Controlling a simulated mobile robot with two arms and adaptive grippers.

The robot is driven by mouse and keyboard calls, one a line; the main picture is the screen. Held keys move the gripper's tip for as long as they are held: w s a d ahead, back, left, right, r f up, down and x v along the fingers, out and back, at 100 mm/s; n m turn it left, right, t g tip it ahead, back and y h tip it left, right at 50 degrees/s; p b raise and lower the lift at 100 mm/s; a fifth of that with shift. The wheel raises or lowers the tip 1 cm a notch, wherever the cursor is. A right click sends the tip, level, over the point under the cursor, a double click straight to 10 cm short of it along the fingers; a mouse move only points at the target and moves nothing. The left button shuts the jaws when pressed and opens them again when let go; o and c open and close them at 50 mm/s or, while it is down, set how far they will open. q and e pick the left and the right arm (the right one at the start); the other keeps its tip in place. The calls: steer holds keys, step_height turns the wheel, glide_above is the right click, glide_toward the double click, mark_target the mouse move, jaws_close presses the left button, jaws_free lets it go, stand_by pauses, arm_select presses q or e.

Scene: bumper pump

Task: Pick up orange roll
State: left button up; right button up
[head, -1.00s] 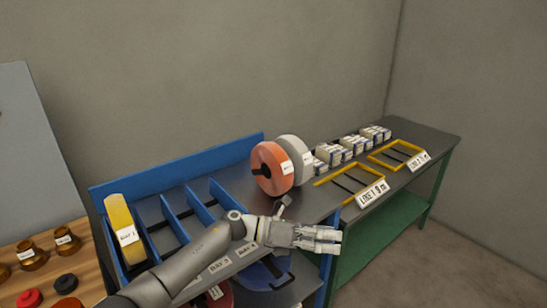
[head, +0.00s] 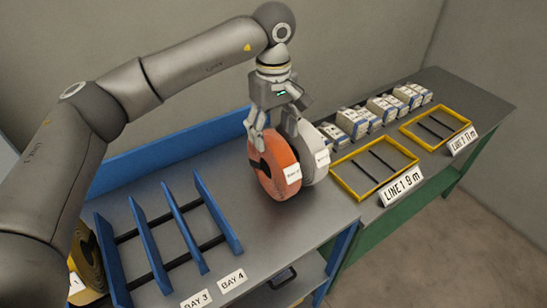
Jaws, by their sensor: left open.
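The orange roll (head: 268,172) stands upright on the grey bench top with a label on its right part. A white-grey roll (head: 314,150) stands upright close behind it on the right. My left gripper (head: 275,135) points down from above over the orange roll. It is open, with one finger on the left of the roll's upper part and the other near the gap between the two rolls. I cannot tell whether the fingers touch it. My right gripper is not in view.
Blue bay dividers (head: 186,227) stand on the left, with a yellow roll (head: 86,262) beside them. A yellow frame (head: 347,190) and another yellow frame (head: 437,146) lie on the right. White boxes (head: 352,122) stand behind them. Bench room in front of the orange roll is clear.

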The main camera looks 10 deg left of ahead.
mark_target(272, 137)
arm_select(q)
steer(key=shift+f, duration=0.5)
steer(key=shift+w+f, duration=0.1)
steer(key=shift+f, duration=0.25)
steer(key=f+p, duration=0.2)
steer(key=shift+w+a+f+p, duration=0.15)
steer(key=shift+w+f+p, duration=0.15)
steer(key=shift+w, duration=0.05)
step_height(272, 137, down, 2)
steer(key=shift+f+p, duration=0.1)
steer(key=shift+p, duration=0.3)
steer(key=shift+f, duration=0.35)
steer(key=shift+c, duration=0.5)
steer(key=c, duration=0.5)
jaws_close()
steer(key=shift+w, duration=0.1)
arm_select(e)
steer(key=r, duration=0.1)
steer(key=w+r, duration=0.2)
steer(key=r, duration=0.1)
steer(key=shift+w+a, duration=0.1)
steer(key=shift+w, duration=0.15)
